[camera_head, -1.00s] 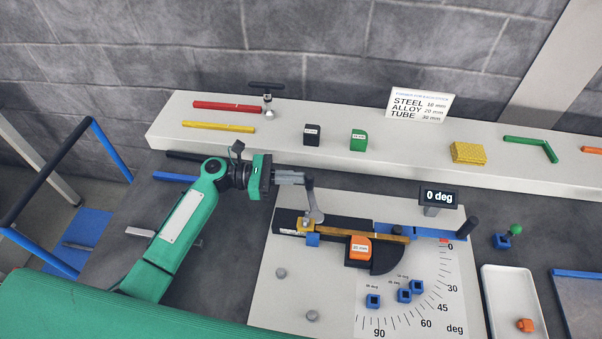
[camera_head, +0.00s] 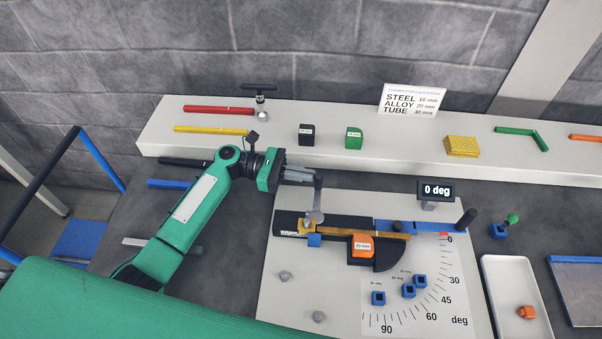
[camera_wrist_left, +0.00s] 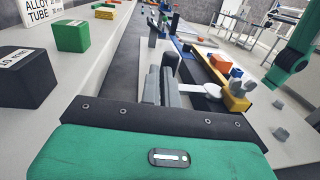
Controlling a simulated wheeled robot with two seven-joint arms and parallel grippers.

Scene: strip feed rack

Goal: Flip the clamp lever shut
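The clamp lever (camera_head: 318,198) is a grey arm on the bending fixture, standing roughly upright from a round pivot beside a yellow block (camera_head: 305,227). My left gripper (camera_head: 316,176) is at its upper end, fingers pointing right. In the left wrist view the two grey fingers (camera_wrist_left: 161,84) are close together, with no clear gap. The pale lever (camera_wrist_left: 200,89) shows just right of them, seemingly touching; I see nothing held between them. An orange-brown strip (camera_head: 385,234) lies along the fixture beside an orange block (camera_head: 362,246). My right gripper is not in view.
A pale shelf (camera_head: 230,147) behind carries red and yellow bars, a black block (camera_head: 306,135) and a green block (camera_head: 354,138). A display (camera_head: 436,191) reads 0 deg. A white tray (camera_head: 490,285) stands at right. The base plate's front left is mostly clear.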

